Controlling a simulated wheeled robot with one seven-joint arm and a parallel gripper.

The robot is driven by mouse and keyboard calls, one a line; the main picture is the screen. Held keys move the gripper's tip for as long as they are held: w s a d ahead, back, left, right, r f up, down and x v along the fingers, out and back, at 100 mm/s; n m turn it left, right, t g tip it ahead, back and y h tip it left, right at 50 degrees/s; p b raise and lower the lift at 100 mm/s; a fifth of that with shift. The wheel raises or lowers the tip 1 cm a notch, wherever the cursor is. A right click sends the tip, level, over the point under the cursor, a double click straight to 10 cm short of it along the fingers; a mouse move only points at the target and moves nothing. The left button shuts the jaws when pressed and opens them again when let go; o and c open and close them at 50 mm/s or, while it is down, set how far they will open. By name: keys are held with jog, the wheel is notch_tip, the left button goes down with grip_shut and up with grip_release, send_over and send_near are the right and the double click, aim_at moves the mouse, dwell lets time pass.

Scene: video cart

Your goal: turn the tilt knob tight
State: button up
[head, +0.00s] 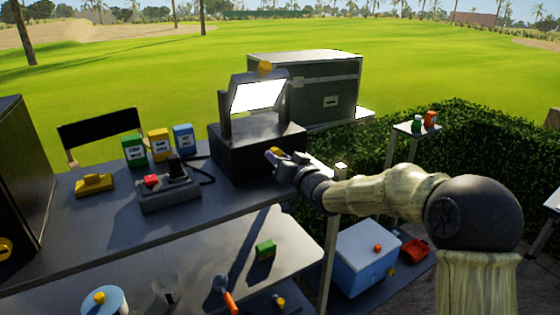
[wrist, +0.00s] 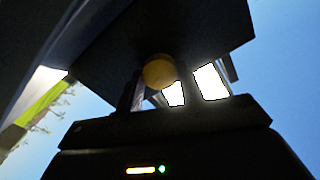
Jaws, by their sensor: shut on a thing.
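The monitor (head: 257,96) has a bright screen and stands on a black box (head: 240,150) on the cart. A round yellow knob (head: 264,68) is on top of its hood. My gripper (head: 281,157) is at the front right of the box, below the screen, shut on a small yellow knob (head: 274,152) at its tips, mostly hidden by the fingers. The wrist view shows a round yellow knob (wrist: 159,70) before the dark frame and bright screen (wrist: 210,82); I cannot tell which knob it is. The fingers are not clear there.
A control unit with a red button (head: 151,181), a yellow block (head: 94,184) and green, yellow and blue boxes (head: 160,143) stand left on the cart top. A large dark case (head: 320,85) is behind. A cooler (head: 365,255) stands below my arm.

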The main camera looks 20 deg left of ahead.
jog(key=m, duration=0.5)
jog(key=shift+d+f+m, duration=0.1)
jog(key=shift+m, duration=0.3)
jog(key=shift+m+b, duration=0.65)
jog(key=shift+m, duration=1.25)
jog(key=o, duration=1)
jog(key=b+v, duration=0.4)
jog(key=v, duration=1.3)
jog(key=shift+s, duration=0.2)
